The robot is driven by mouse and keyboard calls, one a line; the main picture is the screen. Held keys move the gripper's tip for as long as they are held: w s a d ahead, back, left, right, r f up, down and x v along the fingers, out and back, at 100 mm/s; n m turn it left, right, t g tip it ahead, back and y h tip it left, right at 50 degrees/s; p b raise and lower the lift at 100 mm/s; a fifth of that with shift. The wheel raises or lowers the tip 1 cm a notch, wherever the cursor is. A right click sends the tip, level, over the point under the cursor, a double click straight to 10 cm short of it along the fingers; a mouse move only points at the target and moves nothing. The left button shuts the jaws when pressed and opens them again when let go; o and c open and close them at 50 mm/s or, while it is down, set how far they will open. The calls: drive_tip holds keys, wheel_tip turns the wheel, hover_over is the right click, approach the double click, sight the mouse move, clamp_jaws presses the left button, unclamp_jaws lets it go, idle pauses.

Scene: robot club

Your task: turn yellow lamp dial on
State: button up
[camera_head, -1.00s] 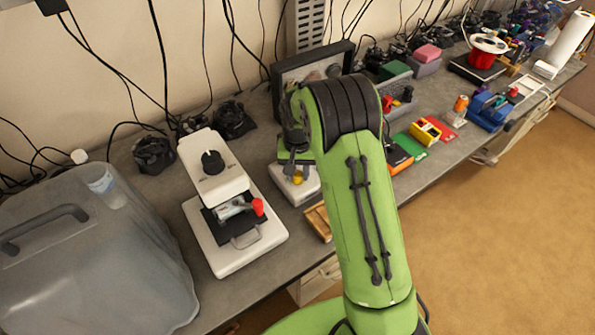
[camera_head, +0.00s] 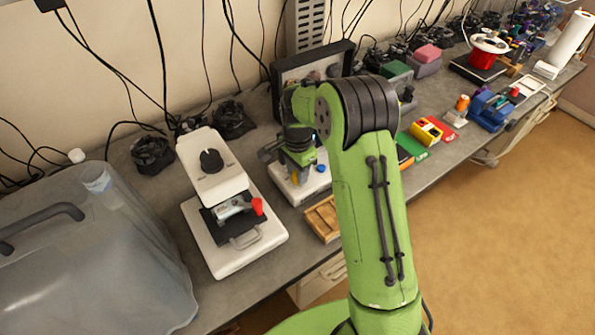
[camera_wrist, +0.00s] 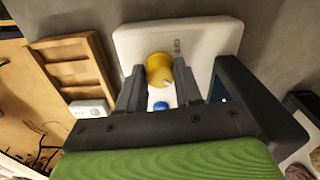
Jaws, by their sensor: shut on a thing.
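The yellow lamp dial (camera_wrist: 160,70) is a round knob on a white control box (camera_wrist: 205,38), which also shows in the head view (camera_head: 310,190). My gripper (camera_wrist: 160,85) has one finger on each side of the yellow dial and is shut on it. A white mark shows on the dial's face. A blue knob (camera_wrist: 160,105) sits on the same box, close to the yellow one; it also shows in the head view (camera_head: 321,168). In the head view my gripper (camera_head: 296,180) is down at the box and hides most of the yellow dial.
A white device with a black dial (camera_head: 211,161) stands left of the box. A wooden tray (camera_head: 322,220) lies in front of the box, near the bench edge. A dark-framed panel (camera_head: 313,68) stands behind. A large grey translucent bin (camera_head: 90,270) fills the left end.

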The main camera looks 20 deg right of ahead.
drive_tip(key=shift+m, duration=0.7)
drive_tip(key=o, duration=1)
drive_tip(key=shift+o, duration=0.2)
wheel_tip(320, 180, up, 16)
drive_tip(key=p, duration=0.2)
drive_tip(key=shift+f, duration=0.1)
